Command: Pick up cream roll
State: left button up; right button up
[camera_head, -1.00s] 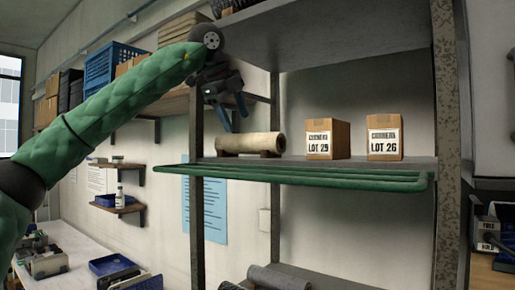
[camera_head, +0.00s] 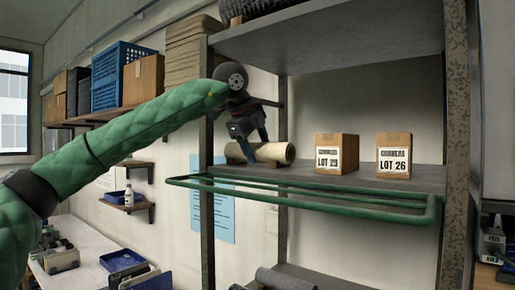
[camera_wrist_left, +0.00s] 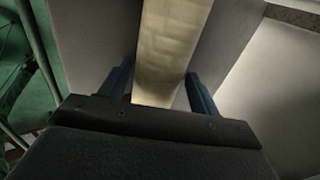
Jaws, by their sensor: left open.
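The cream roll (camera_head: 277,152) lies on its side on the shelf, on dark supports, at the left end of the shelf in the head view. My left gripper (camera_head: 256,147) is open, and its blue fingers reach down around the left part of the roll. In the left wrist view the roll (camera_wrist_left: 172,42) runs between the two blue fingers (camera_wrist_left: 160,80), with a narrow gap visible at each side. The roll's far end is partly hidden by the gripper in the head view. My right gripper is out of view.
Two cardboard boxes, LOT 25 (camera_head: 336,153) and LOT 26 (camera_head: 394,156), stand to the right on the same shelf (camera_head: 365,178). A green rail (camera_head: 330,208) runs along the shelf front. A metal post (camera_head: 206,190) rises at the left, and an upper shelf (camera_head: 340,35) hangs overhead.

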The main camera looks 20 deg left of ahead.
pick_arm(q)
jog(key=shift+w+f, duration=0.1)
jog(key=shift+f, duration=0.05)
jog(key=shift+s+d, duration=0.15)
jog(key=shift+s, duration=0.1)
jog(key=shift+w, duration=0.1)
jog(key=c, duration=1)
jog(key=shift+c, duration=0.3)
